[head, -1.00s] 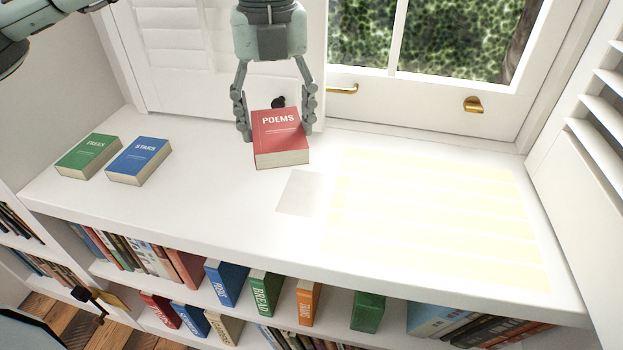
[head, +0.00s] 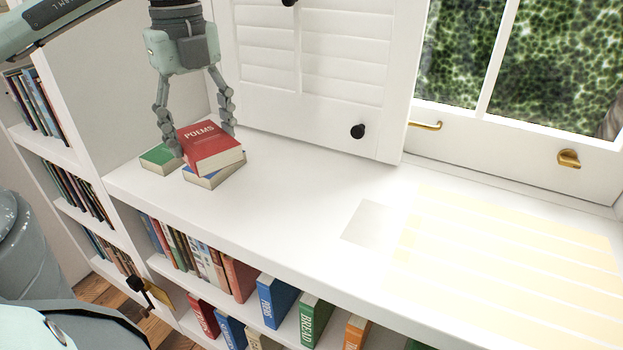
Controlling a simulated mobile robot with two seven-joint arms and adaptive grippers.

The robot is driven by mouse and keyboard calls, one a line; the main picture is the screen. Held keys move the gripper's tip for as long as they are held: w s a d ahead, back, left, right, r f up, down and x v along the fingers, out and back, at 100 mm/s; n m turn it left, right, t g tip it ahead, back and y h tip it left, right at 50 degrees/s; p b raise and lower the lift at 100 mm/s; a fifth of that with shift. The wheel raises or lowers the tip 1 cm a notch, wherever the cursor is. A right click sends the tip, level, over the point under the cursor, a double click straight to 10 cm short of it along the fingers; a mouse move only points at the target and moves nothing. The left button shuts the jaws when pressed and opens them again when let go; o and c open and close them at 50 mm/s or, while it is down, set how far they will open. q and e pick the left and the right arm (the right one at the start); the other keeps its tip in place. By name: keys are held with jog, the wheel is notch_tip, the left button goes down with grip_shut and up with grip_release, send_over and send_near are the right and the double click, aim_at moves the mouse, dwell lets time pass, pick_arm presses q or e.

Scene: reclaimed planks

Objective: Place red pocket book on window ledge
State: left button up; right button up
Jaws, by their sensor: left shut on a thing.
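The red pocket book (head: 212,152), titled POEMS, is between the fingers of my left gripper (head: 201,137), which is shut on it from both sides. The book is over the left part of the white window ledge (head: 290,200), cover up and slightly tilted. In the picture it overlaps the blue book (head: 222,177), whose near edge shows under it; I cannot tell whether they touch. The green book (head: 157,157) lies to the left, partly hidden by a finger and the red book. My right gripper is not in view.
A pale grey square (head: 372,223) lies on the ledge's clear middle, with sunlight stripes to its right. A shutter (head: 315,65) and window with brass handle (head: 426,125) stand behind. Shelves with books, including a blue one (head: 276,300), are below the ledge.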

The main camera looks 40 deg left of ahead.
pick_arm(q)
jog(key=w+d+f, duration=0.1)
jog(key=w+f, duration=0.1)
jog(key=w, duration=0.1)
jog(key=w+d+f, duration=0.1)
jog(key=w+f, duration=0.1)
jog(key=w, duration=0.2)
jog(key=w+d+f, duration=0.1)
jog(key=w+f, duration=0.2)
jog(key=shift+w+d, duration=0.2)
jog(key=shift+w, duration=0.2)
jog(key=shift+f, duration=1.85)
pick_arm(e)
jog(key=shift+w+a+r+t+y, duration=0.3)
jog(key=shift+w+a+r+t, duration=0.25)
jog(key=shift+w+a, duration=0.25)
pick_arm(q)
jog(key=shift+f+b, duration=0.1)
jog(key=shift+b, duration=0.2)
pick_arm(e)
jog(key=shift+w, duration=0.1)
pick_arm(q)
jog(key=o, duration=1.2)
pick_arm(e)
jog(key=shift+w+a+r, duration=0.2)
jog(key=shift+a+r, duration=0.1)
